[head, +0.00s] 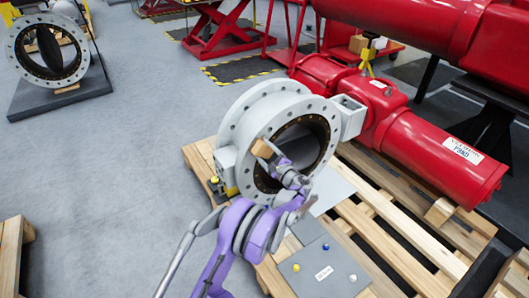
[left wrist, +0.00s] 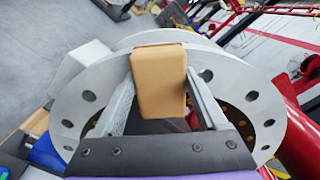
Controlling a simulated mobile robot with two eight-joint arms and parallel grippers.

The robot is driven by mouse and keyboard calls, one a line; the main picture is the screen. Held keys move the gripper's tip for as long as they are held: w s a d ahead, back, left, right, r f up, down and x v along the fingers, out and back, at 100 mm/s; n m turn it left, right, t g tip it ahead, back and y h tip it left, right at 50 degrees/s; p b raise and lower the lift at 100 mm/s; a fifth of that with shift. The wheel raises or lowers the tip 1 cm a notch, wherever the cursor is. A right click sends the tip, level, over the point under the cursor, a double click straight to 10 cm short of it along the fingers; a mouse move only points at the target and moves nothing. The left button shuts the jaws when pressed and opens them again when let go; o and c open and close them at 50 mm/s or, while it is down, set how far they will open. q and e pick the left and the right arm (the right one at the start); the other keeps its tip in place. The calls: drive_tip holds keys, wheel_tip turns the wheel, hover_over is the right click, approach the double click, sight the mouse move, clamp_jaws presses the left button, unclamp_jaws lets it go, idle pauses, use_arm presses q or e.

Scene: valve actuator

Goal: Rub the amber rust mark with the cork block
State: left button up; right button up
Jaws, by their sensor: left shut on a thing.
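My left gripper (head: 271,158) is shut on the cork block (head: 262,148), a tan block. In the left wrist view the cork block (left wrist: 158,80) sits upright between the two fingers of the gripper (left wrist: 160,100). The block is in front of the flange face of the large pale grey valve body (head: 229,135), at the left side of its bore. I cannot tell whether the block touches the flange. I do not make out the amber rust mark; the block or arm may hide it. My right gripper is not in view.
The valve stands on a wooden pallet (head: 359,238) beside a red actuator (head: 436,147). A grey plate (head: 322,270) with small coloured knobs lies in front. Another valve (head: 48,50) stands at the back left.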

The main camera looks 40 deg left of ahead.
sight(267, 128)
use_arm(q)
drive_tip(key=shift+x, duration=1.05)
drive_tip(key=shift+w+d+r, duration=0.25)
drive_tip(key=shift+w+r, duration=0.35)
drive_tip(key=shift+w+d+r, duration=0.2)
drive_tip(key=shift+w+r, duration=0.4)
drive_tip(key=shift+r, duration=0.05)
drive_tip(key=shift+w+d+r+p, duration=0.2)
drive_tip(key=shift+w+r+p, duration=0.15)
drive_tip(key=shift+w+r, duration=1)
drive_tip(key=shift+s+a+f+b, duration=0.2)
drive_tip(key=shift+s+a+f, duration=0.05)
drive_tip(key=shift+s+f, duration=0.6)
drive_tip(key=shift+s+a+f+b, duration=0.2)
drive_tip(key=shift+s+f, duration=0.7)
drive_tip(key=shift+s+a+f+b, duration=0.2)
drive_tip(key=shift+s+a+f, duration=0.05)
drive_tip(key=shift+s+f, duration=0.6)
drive_tip(key=shift+p+v, duration=0.3)
drive_tip(key=shift+v, duration=2.75)
